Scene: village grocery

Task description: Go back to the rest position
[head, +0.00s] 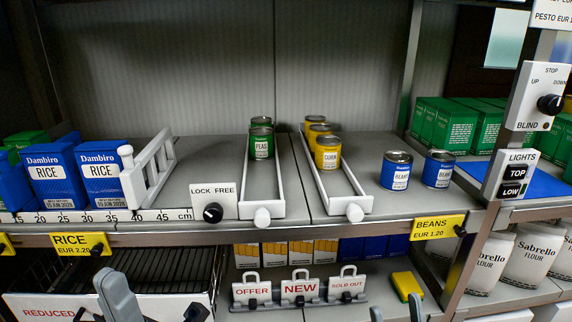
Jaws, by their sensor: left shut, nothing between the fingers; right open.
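My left gripper (117,292) shows at the bottom left as a grey upright shape. It is shut and empty, in front of the lower wire shelf and the REDUCED strip. My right gripper (396,310) shows at the bottom, right of centre, only by its grey finger tips. They are apart with nothing seen between them, below the yellow sponge-like block (407,286). The rest of both arms is out of the picture.
The upper shelf holds rice boxes (101,172), a white rack divider (148,170), a peas lane (262,145), a corn lane (327,150) and two blue bean cans (396,171). Below stand the OFFER, NEW and SOLD OUT signs (300,290). Flour bags (491,262) stand at the right.

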